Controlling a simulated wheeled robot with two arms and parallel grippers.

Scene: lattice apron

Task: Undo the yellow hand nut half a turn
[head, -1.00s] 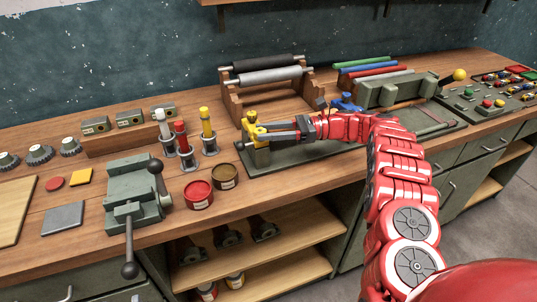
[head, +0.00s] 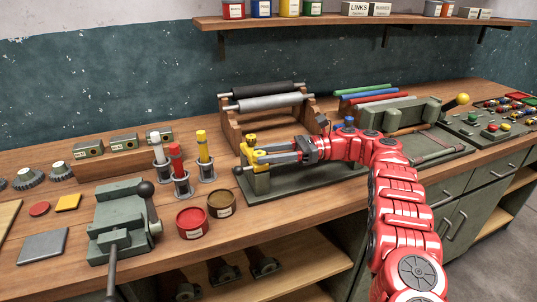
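The yellow hand nut (head: 250,142) sits at the left end of a green-grey bench fixture (head: 300,183), at the front middle of the workbench. My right gripper (head: 262,154) reaches it from the right, its two grey fingers pointing left. The fingertips are at the yellow nut, with yellow showing beside and between them. Whether they press on it is too small to tell. A blue knob (head: 348,122) shows behind my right wrist, partly hidden by my red arm. My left gripper is out of view.
A rack of rollers (head: 270,104) stands behind the fixture. Left of it are upright coloured-top tools (head: 204,150), red (head: 192,222) and brown (head: 221,203) tins and a green vise (head: 122,220). A control panel (head: 490,125) is at right; a shelf (head: 350,22) hangs above.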

